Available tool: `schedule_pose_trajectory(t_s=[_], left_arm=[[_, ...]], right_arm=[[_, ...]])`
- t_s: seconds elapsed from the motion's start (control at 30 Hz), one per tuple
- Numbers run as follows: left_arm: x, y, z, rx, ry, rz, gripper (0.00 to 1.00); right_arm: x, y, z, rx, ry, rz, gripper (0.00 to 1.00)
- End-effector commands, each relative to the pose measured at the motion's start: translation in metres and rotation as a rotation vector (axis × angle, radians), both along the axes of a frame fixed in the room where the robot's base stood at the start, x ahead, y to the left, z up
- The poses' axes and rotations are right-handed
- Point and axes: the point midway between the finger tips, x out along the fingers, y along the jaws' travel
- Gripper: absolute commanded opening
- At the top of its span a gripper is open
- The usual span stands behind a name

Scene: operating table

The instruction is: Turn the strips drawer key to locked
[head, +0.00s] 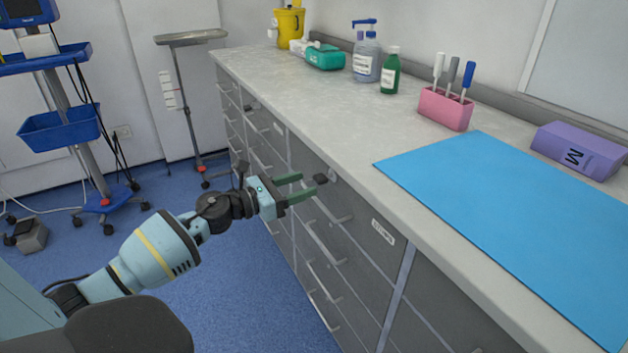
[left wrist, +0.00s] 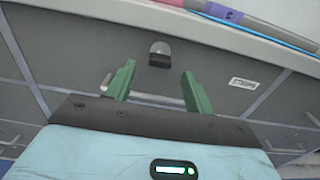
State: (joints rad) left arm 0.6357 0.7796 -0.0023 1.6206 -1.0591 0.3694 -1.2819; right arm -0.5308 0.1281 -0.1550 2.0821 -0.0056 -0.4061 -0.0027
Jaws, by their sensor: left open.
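The strips drawer (head: 360,233) is a grey top drawer, shut, with a white label reading STRIPS (head: 383,232). In the left wrist view the key (left wrist: 159,60) sits in a silver round-topped lock plate (left wrist: 160,47). My left gripper (head: 308,184) has green fingers, open and empty, pointing at the drawer front. In the left wrist view the key shows just beyond the gap between the fingertips, apart from both. I cannot tell the key's turn angle. My right gripper is not in view.
The drawer handle (head: 333,213) is a bar below the key. The counter edge runs above the drawer. On the counter lie a blue mat (head: 500,220), a pink holder (head: 445,109), a purple box (head: 580,150) and bottles (head: 367,58).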

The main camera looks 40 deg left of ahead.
Motion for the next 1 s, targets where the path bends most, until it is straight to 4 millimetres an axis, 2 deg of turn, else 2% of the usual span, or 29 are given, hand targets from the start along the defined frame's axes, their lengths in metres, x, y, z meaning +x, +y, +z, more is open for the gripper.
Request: schedule_pose_trajectory(t_s=[0.1, 0.3, 0.73, 0.77, 1.0], left_arm=[[0.015, -0.006, 0.002, -0.002, -0.002, 0.0, 0.53], [0.032, -0.013, 0.001, -0.002, -0.001, 0.0, 0.53], [0.039, -0.017, 0.0, -0.001, 0.001, -0.001, 0.53], [0.038, -0.017, 0.0, -0.001, 0.001, -0.001, 0.51], [0.038, -0.017, 0.0, -0.001, 0.001, -0.001, 0.2]], right_arm=[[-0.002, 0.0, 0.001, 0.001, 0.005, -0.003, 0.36], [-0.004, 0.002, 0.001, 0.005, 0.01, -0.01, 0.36], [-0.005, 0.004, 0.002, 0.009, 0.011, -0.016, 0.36], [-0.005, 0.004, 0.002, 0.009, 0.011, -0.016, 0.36], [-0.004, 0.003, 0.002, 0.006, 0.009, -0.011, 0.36]])
